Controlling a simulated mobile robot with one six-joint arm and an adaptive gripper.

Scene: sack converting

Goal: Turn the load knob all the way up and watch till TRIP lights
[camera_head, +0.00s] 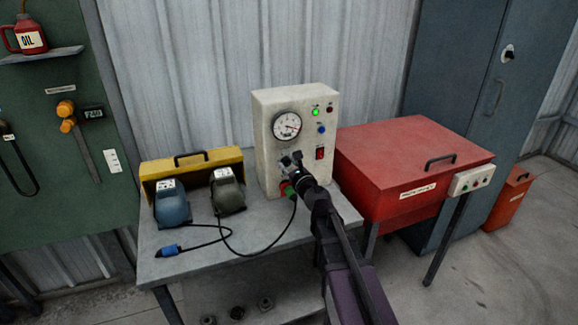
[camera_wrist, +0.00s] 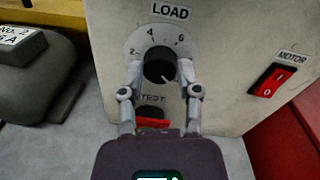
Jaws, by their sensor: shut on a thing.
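The cream test box (camera_head: 265,150) stands on the bench. In the wrist view, the black load knob (camera_wrist: 159,62) sits under the LOAD label, with 2, 4 and 6 readable on its dial. A light mark on the knob points to the lower right. My gripper (camera_wrist: 161,76) is shut on the knob, one finger on each side. In the head view my gripper (camera_head: 292,163) hides the knob. The round gauge (camera_head: 287,126) has its needle toward the right. A green lamp (camera_head: 315,112) is lit; a small red lamp (camera_head: 330,109) looks dark. Their labels are too small to read.
A red MOTOR switch (camera_wrist: 272,80) is right of the knob; a TEST socket is below it. A blue unit (camera_head: 172,205), a grey unit (camera_head: 228,192) and a yellow case (camera_head: 213,160) stand left. A red lidded bin (camera_head: 390,165) stands close on the right.

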